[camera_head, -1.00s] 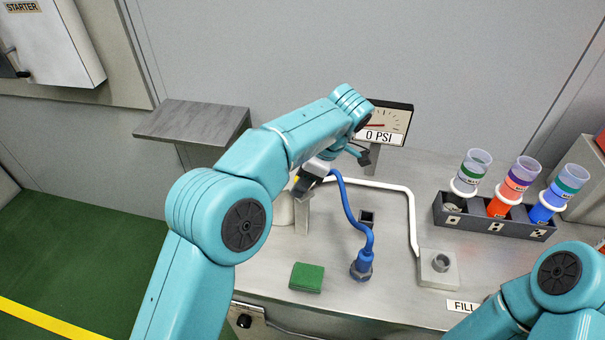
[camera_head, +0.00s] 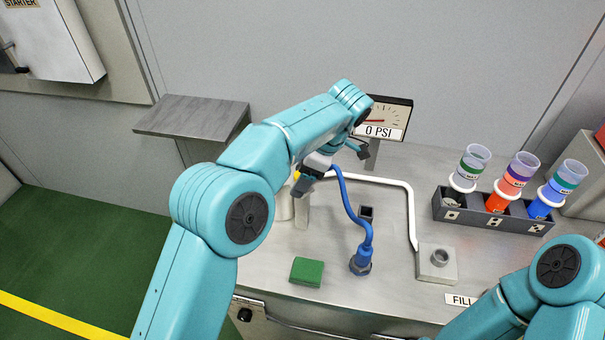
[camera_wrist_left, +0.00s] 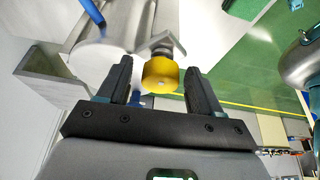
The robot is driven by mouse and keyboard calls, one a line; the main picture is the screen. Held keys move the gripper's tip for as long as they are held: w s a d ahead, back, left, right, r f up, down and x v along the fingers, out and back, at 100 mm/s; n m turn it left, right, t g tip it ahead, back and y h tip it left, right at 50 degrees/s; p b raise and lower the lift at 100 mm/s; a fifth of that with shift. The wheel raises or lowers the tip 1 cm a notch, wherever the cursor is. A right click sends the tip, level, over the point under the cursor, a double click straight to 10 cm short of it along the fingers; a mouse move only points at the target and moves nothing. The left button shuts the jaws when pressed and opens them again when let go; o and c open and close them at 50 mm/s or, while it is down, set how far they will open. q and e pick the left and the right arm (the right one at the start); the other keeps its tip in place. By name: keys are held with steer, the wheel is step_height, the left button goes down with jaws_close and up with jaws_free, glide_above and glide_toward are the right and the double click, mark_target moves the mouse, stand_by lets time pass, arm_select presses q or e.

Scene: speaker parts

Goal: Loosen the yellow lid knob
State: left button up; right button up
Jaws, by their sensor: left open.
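The yellow lid knob (camera_wrist_left: 160,75) shows in the left wrist view, on a short dark stem beside a pale cylindrical vessel (camera_wrist_left: 97,65). My left gripper (camera_wrist_left: 160,80) is open, with one dark finger on each side of the knob. I see a gap between the knob and the right finger; I cannot tell whether the left finger touches it. In the head view my left gripper (camera_head: 304,182) is at the vessel, and only a sliver of yellow (camera_head: 297,176) shows beside it. My right arm (camera_head: 560,275) is at the lower right, its gripper out of frame.
A blue hose (camera_head: 352,215) runs down to a fitting on the metal table. A gauge (camera_head: 388,118) reading 0 PSI stands behind.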

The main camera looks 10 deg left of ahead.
arm_select(q)
steer(key=p+v, duration=1.1)
steer(key=v, duration=0.5)
steer(key=shift+r, duration=0.2)
